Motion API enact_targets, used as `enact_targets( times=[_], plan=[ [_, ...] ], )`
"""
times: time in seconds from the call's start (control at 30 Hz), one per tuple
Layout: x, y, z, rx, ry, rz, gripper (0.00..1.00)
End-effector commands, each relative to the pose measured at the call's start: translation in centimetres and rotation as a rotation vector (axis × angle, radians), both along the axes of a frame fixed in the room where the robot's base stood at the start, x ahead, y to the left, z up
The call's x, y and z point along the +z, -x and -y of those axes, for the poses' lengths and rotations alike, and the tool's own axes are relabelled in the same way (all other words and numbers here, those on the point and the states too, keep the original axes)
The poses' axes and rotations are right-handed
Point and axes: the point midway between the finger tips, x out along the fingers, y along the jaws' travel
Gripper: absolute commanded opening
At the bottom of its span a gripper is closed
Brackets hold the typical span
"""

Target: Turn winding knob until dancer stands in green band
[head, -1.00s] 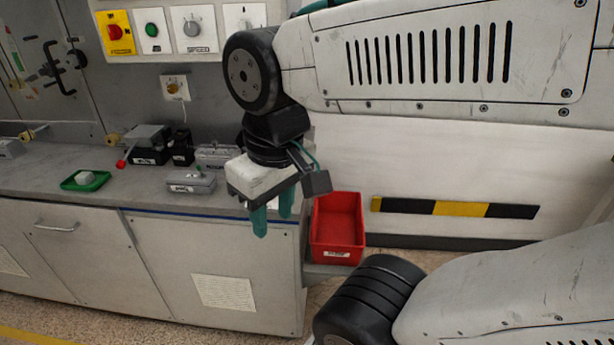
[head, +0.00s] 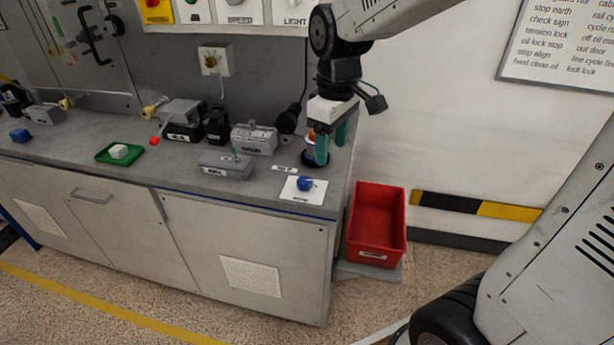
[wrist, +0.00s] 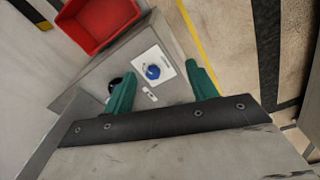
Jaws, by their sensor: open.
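A blue knob (head: 305,184) sits on a white plate (head: 294,194) at the right front of the bench. The blue knob also shows in the wrist view (wrist: 153,71), in line with the gap between my fingers. A brass-coloured knob (head: 211,62) sits on a white box on the wall panel. I cannot tell which of them is the winding knob, and I cannot make out a dancer or green band. My gripper (head: 331,146) is open, fingers pointing down, over the bench's right end. It also shows in the wrist view (wrist: 160,73), with nothing between its fingers.
A red bin (head: 376,255) stands right of the bench (head: 262,195). A grey box (head: 226,167), a silver block (head: 254,139), dark devices (head: 184,134) and a green tray (head: 104,158) with a pale block stand on the bench. A dark round object is partly hidden behind my fingers.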

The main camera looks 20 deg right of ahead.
Motion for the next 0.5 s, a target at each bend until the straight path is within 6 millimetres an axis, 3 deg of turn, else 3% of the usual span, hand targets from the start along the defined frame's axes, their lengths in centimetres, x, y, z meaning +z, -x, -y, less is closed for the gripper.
enact_targets(
  times=[0.1,0.2,0.33,0.5],
  plan=[
    [-3.1,-4.4,-0.6,0.129,0.004,-0.025,0.57],
    [-5.3,-7.1,-0.9,0.218,0.006,-0.035,0.57],
    [-7.4,-9.3,-1.2,0.293,0.007,-0.041,0.57],
    [-8.9,-10.3,-1.4,0.330,0.007,-0.044,0.57]
  ],
)
